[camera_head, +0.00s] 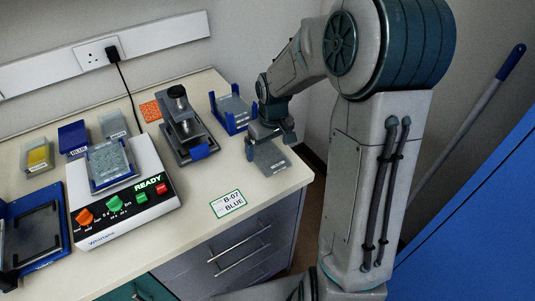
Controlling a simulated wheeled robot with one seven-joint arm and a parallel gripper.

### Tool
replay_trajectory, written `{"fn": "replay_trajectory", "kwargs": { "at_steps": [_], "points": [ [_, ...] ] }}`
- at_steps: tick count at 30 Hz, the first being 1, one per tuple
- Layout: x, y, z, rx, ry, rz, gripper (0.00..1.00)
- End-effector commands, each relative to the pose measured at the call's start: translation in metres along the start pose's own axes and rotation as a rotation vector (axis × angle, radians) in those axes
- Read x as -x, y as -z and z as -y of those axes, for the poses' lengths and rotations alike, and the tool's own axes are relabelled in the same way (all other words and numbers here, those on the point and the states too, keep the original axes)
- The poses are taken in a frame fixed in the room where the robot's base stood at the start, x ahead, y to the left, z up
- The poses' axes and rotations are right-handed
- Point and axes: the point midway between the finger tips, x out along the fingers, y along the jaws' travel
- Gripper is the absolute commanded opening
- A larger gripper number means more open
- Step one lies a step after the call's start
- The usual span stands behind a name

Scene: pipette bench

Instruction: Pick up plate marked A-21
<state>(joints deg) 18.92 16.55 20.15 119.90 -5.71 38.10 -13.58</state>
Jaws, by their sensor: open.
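My gripper (269,146) is open near the right end of the bench, its two fingers spread apart. A flat grey plate (271,159) lies just below and in front of it; I cannot tell whether the fingers touch it. Another plate (109,160), clear with wells, sits in a blue frame on the white machine. A blue holder (216,115) with a greyish flat piece inside stands behind my gripper to the left. I cannot read A-21 on any plate. A card (228,204) on the bench reads B-07 BLUE.
The white machine (150,208) shows READY and has coloured buttons. A dark press-like device (185,130) stands left of my gripper. Small boxes, blue (73,137) and yellow-filled (39,158), stand behind the machine. A blue-framed tray (38,240) is at the left. Bench around the card is clear.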

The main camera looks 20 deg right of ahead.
Motion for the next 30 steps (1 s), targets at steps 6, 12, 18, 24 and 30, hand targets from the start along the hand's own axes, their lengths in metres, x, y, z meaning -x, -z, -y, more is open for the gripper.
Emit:
{"fn": "replay_trajectory", "kwargs": {
  "at_steps": [6,12,18,24,30],
  "points": [
    [-0.021,0.0,0.0,0.0,0.001,0.0,1.0],
    [-0.023,0.0,0.0,0.0,0.0,-0.001,1.0],
    [-0.022,0.0,0.0,0.0,0.0,-0.001,0.56],
    [-0.022,0.0,0.0,0.0,0.0,-0.002,0.55],
    [-0.018,0.001,0.0,0.0,-0.001,-0.003,0.55]
  ]
}}
